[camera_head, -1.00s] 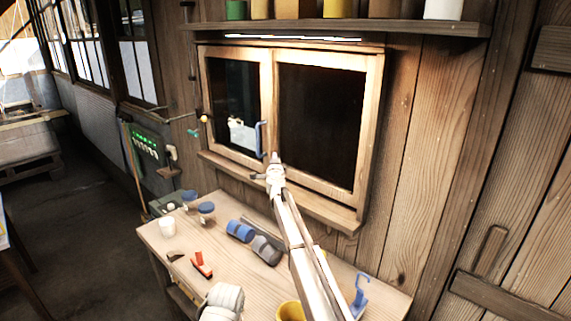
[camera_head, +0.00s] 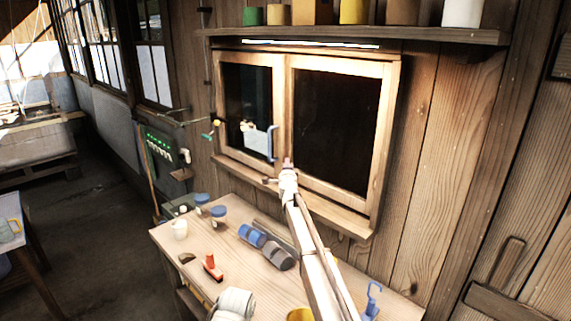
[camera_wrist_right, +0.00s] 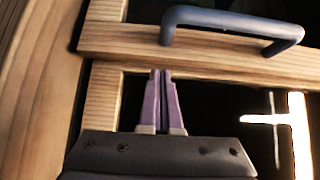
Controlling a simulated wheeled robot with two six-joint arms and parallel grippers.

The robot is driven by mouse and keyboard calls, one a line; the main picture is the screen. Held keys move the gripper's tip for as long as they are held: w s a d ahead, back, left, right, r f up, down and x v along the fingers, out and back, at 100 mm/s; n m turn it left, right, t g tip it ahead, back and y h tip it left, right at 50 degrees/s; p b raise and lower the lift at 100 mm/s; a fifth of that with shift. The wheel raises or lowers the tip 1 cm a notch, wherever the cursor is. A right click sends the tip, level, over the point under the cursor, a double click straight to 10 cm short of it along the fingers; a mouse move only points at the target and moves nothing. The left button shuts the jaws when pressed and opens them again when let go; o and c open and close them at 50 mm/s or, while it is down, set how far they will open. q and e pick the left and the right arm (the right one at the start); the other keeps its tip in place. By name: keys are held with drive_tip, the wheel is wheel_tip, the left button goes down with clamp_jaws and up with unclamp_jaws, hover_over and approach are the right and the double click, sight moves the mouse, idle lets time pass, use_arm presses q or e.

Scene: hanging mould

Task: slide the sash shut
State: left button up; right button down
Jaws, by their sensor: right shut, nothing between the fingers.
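The wooden window (camera_head: 388,140) has two dark panes side by side. A blue-grey bar handle (camera_head: 272,143) stands upright on the left sash's stile (camera_head: 279,110), close to the middle. The handle also shows at the top of the right wrist view (camera_wrist_right: 232,24), on a wooden rail (camera_wrist_right: 200,52). My right gripper (camera_head: 288,162) is shut and empty, low and to the right of the handle in the head view. In the wrist view its purple fingers (camera_wrist_right: 161,75) are together, tips by the rail, apart from the handle. My left gripper is not in view.
A workbench (camera_head: 215,250) below the window holds jars (camera_head: 219,216), a blue-grey cylinder (camera_head: 265,245), a red-handled tool (camera_head: 212,268) and a blue hook-like item (camera_head: 371,300). A sill (camera_head: 340,220) juts out under the window. A shelf (camera_head: 400,36) with pots runs above.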

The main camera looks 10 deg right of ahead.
drive_tip(key=s, duration=1.2)
drive_tip(key=s+a+f+n+g+y, duration=0.3)
drive_tip(key=s+f+n, duration=0.15)
drive_tip(key=s, duration=0.25)
drive_tip(key=s+a+f+n+g+y, duration=0.2)
drive_tip(key=s+a+f+n+y, duration=0.1)
drive_tip(key=s+n, duration=0.4)
drive_tip(key=s+a+f+n+g+y, duration=0.25)
drive_tip(key=s+f+n, duration=0.2)
drive_tip(key=s, duration=0.35)
drive_tip(key=s+d+f+n+g+h, duration=0.1)
drive_tip(key=s+d+f+g+h, duration=0.15)
drive_tip(key=s, duration=0.65)
drive_tip(key=s+d+f+n+g+h, duration=0.15)
drive_tip(key=s+d+f+g, duration=0.25)
drive_tip(key=s, duration=0.4)
drive_tip(key=s+d+f+n+g+h, duration=0.1)
drive_tip(key=s+d+f+g+h, duration=0.2)
drive_tip(key=s, duration=0.6)
drive_tip(key=s+a+f+n+g+b, duration=0.1)
drive_tip(key=s+a+f+n+b, duration=0.2)
drive_tip(key=a, duration=0.7)
wheel_tip(320, 180, down, 2)
drive_tip(key=shift+s+f+n+h+b, duration=0.1)
drive_tip(key=shift+s+n+h+b, duration=0.25)
drive_tip(key=shift+s+b, duration=0.7)
